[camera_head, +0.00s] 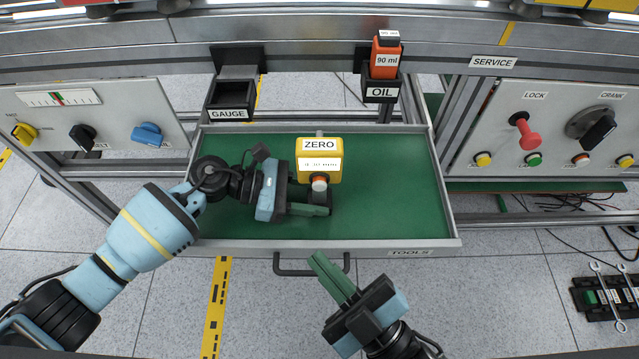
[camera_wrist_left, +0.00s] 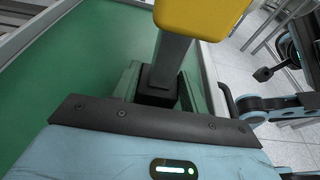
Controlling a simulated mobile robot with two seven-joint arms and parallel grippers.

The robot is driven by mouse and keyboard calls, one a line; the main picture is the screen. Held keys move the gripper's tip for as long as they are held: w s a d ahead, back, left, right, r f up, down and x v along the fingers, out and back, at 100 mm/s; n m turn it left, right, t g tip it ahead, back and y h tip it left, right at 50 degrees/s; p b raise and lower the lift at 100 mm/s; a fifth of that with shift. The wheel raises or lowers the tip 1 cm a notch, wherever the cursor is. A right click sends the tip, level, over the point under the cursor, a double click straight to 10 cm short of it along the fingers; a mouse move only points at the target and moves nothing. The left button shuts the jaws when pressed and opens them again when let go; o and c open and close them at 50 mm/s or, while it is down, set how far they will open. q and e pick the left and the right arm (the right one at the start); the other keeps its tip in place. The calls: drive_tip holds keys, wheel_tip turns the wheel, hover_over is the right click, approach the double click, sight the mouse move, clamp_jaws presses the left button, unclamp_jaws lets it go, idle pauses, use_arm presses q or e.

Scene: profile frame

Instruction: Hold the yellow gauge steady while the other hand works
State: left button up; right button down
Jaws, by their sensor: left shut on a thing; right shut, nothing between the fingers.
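The yellow gauge (camera_head: 319,149), with a "ZERO" label, a small display and an orange-and-white knob (camera_head: 319,183), stands over the green floor of the open drawer. My left gripper (camera_head: 315,205) reaches in from the left and is shut on the gauge's lower part. In the left wrist view the yellow body (camera_wrist_left: 200,15) sits on a grey stem above a black block (camera_wrist_left: 157,90) between the green fingers. The gauge hides part of the fingers in the head view. My right gripper (camera_head: 320,264) is shut and empty, just in front of the drawer's front edge.
The drawer (camera_head: 400,200) has raised rims and a front handle (camera_head: 290,271). An empty "GAUGE" holder (camera_head: 229,100) and an "OIL" holder with an orange bottle (camera_head: 386,62) are behind it. Control panels (camera_head: 575,125) flank both sides. The drawer's right half is clear.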

use_arm(q)
drive_tip(key=shift+f, duration=0.1)
use_arm(e)
drive_tip(key=w, duration=0.8)
drive_tip(key=shift+w, duration=0.4)
drive_tip(key=shift+w, duration=0.15)
idle(2.0)
drive_tip(key=shift+w, duration=0.3)
drive_tip(key=shift+w, duration=0.45)
idle(0.7)
drive_tip(key=shift+s, duration=0.9)
drive_tip(key=shift+s, duration=0.1)
drive_tip(key=shift+s, duration=2.4)
